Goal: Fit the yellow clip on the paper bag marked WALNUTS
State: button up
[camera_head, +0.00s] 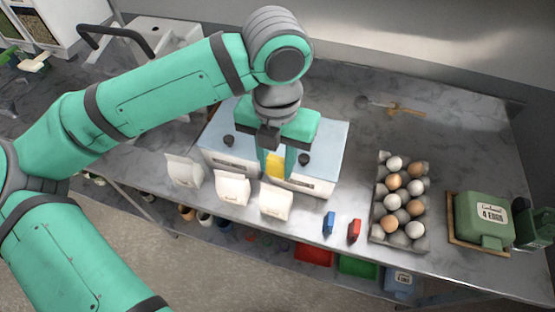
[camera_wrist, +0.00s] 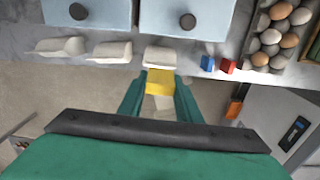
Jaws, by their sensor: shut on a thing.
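My gripper (camera_head: 276,172) is shut on the yellow clip (camera_head: 275,164), with a finger on each side of it. The clip also shows between the fingertips in the wrist view (camera_wrist: 160,80). Three pale paper bags stand in a row along the counter's front: a left bag (camera_head: 184,170), a middle bag (camera_head: 232,187) and a right bag (camera_head: 276,203). No marking is legible on them, so I cannot tell which is WALNUTS. The clip is closest to the right bag, which shows just beyond it in the wrist view (camera_wrist: 161,56). A gap shows between them in the head view.
A green egg box (camera_head: 482,220) is farther right. The counter's front edge is close.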

jog(key=shift+f, duration=3.15)
jog(key=shift+a+f, duration=0.1)
jog(key=shift+f, duration=0.1)
jog(key=o, duration=2.1)
jog(key=shift+r, duration=1.55)
jog(key=shift+r, duration=2.95)
